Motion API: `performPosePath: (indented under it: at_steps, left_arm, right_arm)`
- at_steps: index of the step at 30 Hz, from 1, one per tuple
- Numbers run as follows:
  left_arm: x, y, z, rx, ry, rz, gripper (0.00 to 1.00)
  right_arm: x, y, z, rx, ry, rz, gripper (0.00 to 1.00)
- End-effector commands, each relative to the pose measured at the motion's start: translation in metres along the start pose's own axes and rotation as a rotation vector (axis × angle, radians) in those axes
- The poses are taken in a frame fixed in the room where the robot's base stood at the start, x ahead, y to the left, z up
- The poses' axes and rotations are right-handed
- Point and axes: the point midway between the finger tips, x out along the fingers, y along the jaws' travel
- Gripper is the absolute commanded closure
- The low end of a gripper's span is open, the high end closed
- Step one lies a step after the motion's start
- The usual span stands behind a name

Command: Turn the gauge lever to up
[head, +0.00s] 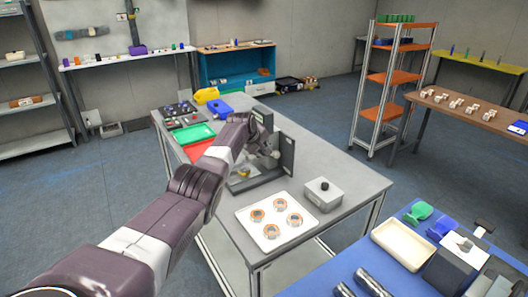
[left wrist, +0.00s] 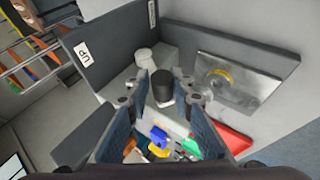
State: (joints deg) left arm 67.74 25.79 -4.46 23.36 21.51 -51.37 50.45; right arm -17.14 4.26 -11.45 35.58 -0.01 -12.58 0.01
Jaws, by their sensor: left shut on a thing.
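The gauge (head: 287,155) stands on the grey table, with a dark upright panel and a flat base. In the left wrist view its panel carries a white "UP" label (left wrist: 83,53). The lever's black knob (left wrist: 162,82) is between the fingertips of my left gripper (left wrist: 163,92), which is shut on it. A pale round post (left wrist: 145,58) is beside the knob. A metal plate with a yellow ring (left wrist: 220,75) lies on the gauge base. In the head view my left gripper (head: 266,150) is at the gauge, and my arm hides part of it. My right gripper is not in view.
A white tray with several copper-coloured rings (head: 254,236) and a grey box with a black knob (head: 323,194) are near the gauge. Green (head: 196,134) and red (head: 205,150) trays lie behind my arm. A blue table (head: 300,286) is at front right.

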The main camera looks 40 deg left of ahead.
Motion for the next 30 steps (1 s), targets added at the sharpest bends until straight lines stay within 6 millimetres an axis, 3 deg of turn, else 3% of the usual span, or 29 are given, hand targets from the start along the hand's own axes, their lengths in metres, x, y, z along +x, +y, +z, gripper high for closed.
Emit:
performPosePath:
  at_steps: [2, 3, 7, 20, 30]
  left_arm:
    - [0.004, -0.009, 0.004, 0.002, -0.01, -0.019, 1.0]
    - [0.004, -0.009, 0.004, 0.002, -0.01, -0.018, 0.77]
    - [0.003, -0.007, 0.004, 0.001, -0.008, -0.014, 0.64]
    - [-0.001, -0.002, 0.001, -0.001, -0.004, -0.005, 0.64]
    - [-0.021, -0.002, 0.0, 0.0, -0.003, -0.003, 0.64]
  right_arm:
    - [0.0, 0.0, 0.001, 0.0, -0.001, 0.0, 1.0]
    - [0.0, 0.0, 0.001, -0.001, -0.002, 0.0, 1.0]
    - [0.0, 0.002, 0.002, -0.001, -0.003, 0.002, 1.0]
    - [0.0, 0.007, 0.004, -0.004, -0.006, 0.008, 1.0]
    - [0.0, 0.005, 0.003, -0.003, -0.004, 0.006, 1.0]
